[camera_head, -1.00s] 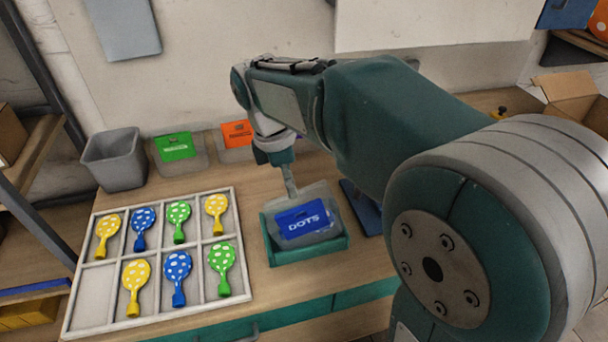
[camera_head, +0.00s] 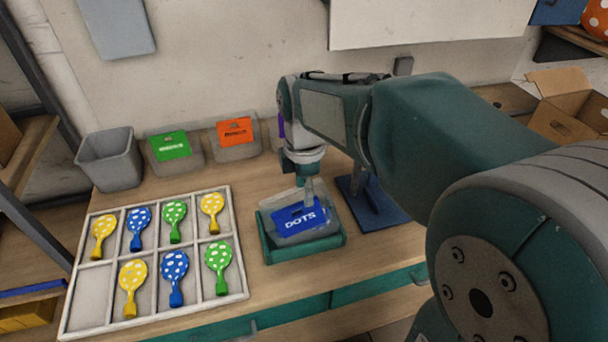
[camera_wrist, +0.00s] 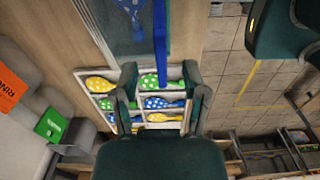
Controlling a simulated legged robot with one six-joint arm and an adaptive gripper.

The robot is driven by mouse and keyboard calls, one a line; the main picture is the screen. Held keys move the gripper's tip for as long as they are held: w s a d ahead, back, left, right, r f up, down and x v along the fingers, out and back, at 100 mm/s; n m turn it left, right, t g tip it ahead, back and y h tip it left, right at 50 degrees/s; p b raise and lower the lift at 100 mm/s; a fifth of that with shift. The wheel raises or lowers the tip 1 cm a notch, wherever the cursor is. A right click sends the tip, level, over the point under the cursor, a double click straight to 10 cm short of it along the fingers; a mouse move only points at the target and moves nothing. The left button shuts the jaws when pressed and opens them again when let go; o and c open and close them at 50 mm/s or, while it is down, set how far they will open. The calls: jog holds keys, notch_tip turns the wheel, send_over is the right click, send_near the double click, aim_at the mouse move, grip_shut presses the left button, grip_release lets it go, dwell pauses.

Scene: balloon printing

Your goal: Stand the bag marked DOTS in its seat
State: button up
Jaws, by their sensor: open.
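The DOTS bag (camera_head: 300,219) is a clear bag with a blue label. It sits in the teal tray-like seat (camera_head: 308,251) at the bench front, and its label slants slightly in the picture. My gripper (camera_head: 306,188) is just above and behind the bag's top edge. In the wrist view my gripper's fingers (camera_wrist: 163,92) are spread apart. The blue label (camera_wrist: 160,35) shows edge-on there, ahead of and between the fingers, with the clear bag beside it. I cannot tell whether the fingers touch the bag.
A white divided tray (camera_head: 65,318) with several dotted balloons lies left of the seat. A grey bin (camera_head: 110,160), a green-labelled bag (camera_head: 170,147) and an orange-labelled bag (camera_head: 236,132) stand along the wall. A blue stand (camera_head: 372,200) is right of the seat.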

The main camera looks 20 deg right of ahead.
aim_at(304, 210)
notch_tip(304, 210, down, 7)
dwell(0.3)
grip_shut()
